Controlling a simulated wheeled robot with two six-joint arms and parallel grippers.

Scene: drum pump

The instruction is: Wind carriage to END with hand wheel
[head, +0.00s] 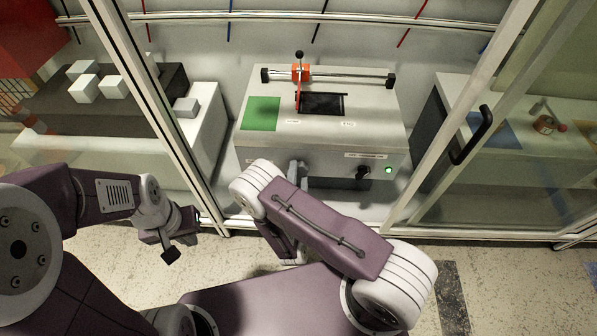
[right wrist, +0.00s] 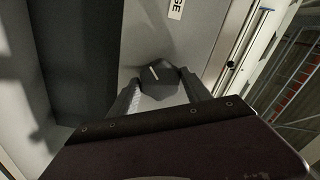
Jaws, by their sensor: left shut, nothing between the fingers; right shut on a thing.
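The orange carriage (head: 300,72) sits on a metal rail toward its left end, with a black-knobbed rod standing up from it. A red pointer hangs below it, close to the left small label (head: 291,121). The END label (head: 348,124) lies further right. My right gripper (head: 298,172) is at the front of the machine, partly hidden by my arm. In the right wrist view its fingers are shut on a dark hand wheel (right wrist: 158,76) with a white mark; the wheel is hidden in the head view. My left gripper (head: 175,241) is shut and empty, low outside the enclosure.
A black knob (head: 362,172) and a lit green lamp (head: 388,170) are on the machine front at right. A green pad (head: 261,113) and dark recess (head: 322,103) lie on top. Enclosure posts stand on both sides. White cubes (head: 85,88) sit on the left bench.

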